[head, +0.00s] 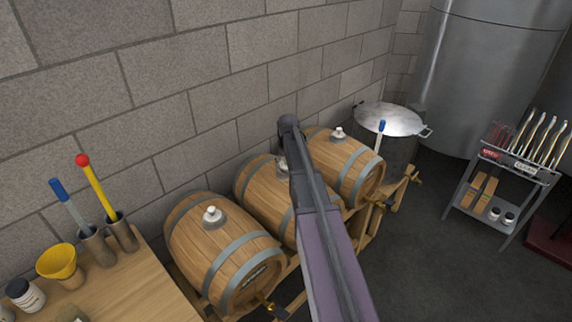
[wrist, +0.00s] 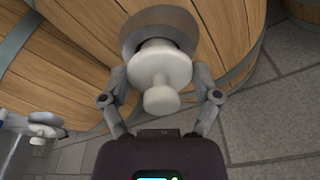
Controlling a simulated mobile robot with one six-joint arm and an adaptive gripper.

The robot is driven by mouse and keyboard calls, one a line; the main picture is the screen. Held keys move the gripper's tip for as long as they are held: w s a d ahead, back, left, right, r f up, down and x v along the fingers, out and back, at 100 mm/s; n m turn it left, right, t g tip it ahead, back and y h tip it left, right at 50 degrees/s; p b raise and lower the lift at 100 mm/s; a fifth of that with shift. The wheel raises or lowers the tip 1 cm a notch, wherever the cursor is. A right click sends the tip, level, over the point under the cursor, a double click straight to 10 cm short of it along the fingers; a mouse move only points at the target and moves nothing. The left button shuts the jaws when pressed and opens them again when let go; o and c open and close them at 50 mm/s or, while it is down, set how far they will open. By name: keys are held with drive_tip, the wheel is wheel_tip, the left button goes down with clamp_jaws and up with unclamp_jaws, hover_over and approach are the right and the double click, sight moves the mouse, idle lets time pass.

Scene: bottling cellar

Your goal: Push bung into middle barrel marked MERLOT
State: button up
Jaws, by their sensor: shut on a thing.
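The middle barrel (head: 262,190) lies on its side between two others, partly hidden by my arm. A pale bung (wrist: 160,72) sits at the grey metal collar (wrist: 146,20) on top of a wooden barrel in the wrist view. My gripper (wrist: 162,84) is shut on this bung, one finger on each side. I cannot tell how deep the bung sits in the collar. In the head view, my arm hides most of the gripper and part of the middle barrel's collar (head: 281,165). No MERLOT lettering is readable.
The left barrel (head: 205,250) and right barrel (head: 350,160) each have a pale bung on top. A block wall (head: 170,80) stands close behind. A wooden table (head: 125,290) with a yellow funnel (head: 57,262) is at left. A tool rack (head: 515,165) stands right; grey floor lies before it.

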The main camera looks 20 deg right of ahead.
drive_tip(key=shift+f+b, duration=0.55)
idle(0.7)
idle(0.3)
drive_tip(key=o, duration=0.9)
drive_tip(key=shift+o, duration=0.2)
drive_tip(key=shift+r, duration=0.15)
drive_tip(key=shift+r+p, duration=3.9)
drive_tip(key=shift+p, duration=0.15)
drive_tip(key=s+a+n+g, duration=0.1)
drive_tip(key=s+a+n, duration=0.1)
drive_tip(key=s+a, duration=2)
drive_tip(key=s, duration=0.3)
drive_tip(key=shift+s+a+f+n+b, duration=0.35)
drive_tip(key=shift+s+a+f+n, duration=0.05)
